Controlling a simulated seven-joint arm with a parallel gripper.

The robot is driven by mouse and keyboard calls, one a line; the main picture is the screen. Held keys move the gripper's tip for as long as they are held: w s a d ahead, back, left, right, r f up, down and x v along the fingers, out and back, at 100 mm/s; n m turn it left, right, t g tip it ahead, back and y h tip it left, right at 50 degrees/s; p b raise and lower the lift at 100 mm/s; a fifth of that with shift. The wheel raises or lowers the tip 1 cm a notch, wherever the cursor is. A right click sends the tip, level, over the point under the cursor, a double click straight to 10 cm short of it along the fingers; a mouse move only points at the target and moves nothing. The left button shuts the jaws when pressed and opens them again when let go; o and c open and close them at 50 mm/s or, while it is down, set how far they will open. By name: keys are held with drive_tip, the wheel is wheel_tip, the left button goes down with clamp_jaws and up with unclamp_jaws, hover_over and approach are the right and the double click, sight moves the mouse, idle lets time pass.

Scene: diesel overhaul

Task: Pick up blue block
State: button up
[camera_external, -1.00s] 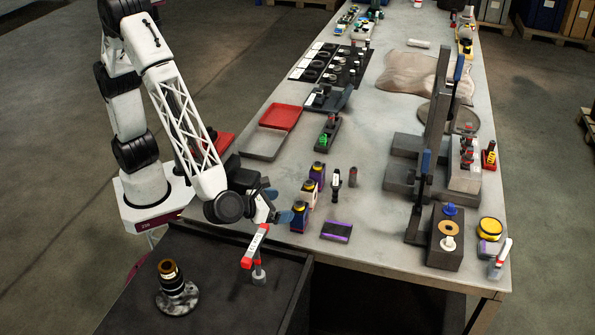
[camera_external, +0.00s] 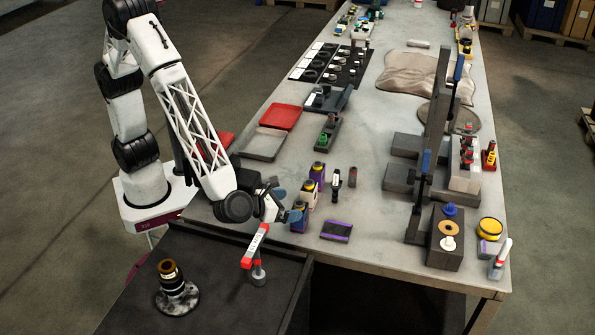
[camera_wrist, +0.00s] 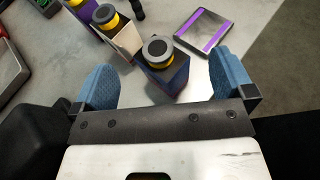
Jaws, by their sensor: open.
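The blue block (camera_external: 299,222) is a dark blue box with a yellow ring and a grey round cap on top. It stands upright at the near end of a short row on the bench. In the wrist view the blue block (camera_wrist: 166,80) shows between my two blue fingers. My gripper (camera_external: 284,206) is open, at the left side of the block in the external view. In the wrist view my gripper (camera_wrist: 164,80) has a finger on each side of it, with gaps visible. I cannot tell how far down the fingers reach.
A white-sided block (camera_wrist: 120,37) with a similar yellow cap stands close behind the blue one, then a purple one (camera_external: 318,175). A flat grey piece with purple stripes (camera_external: 336,230) lies to the right. A red-and-white T-shaped tool (camera_external: 256,247) stands in front, on the dark cart.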

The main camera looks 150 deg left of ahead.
sight(297, 204)
drive_tip(key=shift+x, duration=2.4)
drive_tip(key=shift+s+f, duration=0.1)
drive_tip(key=shift+s, duration=0.05)
drive_tip(key=c, duration=1.5)
drive_tip(key=shift+c, duration=0.2)
drive_tip(key=shift+r, duration=5.05)
